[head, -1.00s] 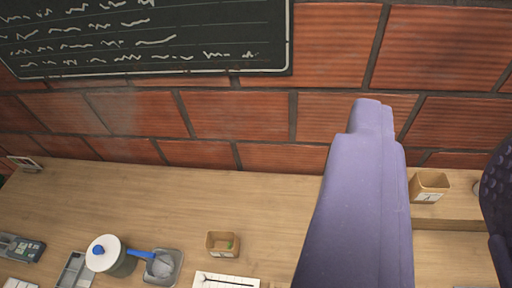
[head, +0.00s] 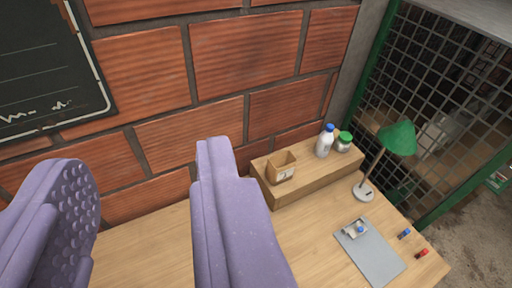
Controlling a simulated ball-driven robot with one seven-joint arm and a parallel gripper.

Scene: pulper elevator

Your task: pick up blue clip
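A small blue item (head: 404,234), which looks like the blue clip, lies on the wooden table near its right edge. A similar red one (head: 421,253) lies just in front of it. My gripper (head: 146,160) shows as two purple fingers spread apart, one at the left edge with a bumpy pad and one in the middle. Nothing shows between them. The gripper is well to the left of the blue item and apart from it.
A grey board (head: 370,252) with a small metal and blue object (head: 355,229) lies left of the clip. A green lamp (head: 397,138) stands behind. A wooden shelf (head: 315,172) holds a box (head: 281,170) and bottles. A wire mesh (head: 430,90) stands right; a brick wall is behind.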

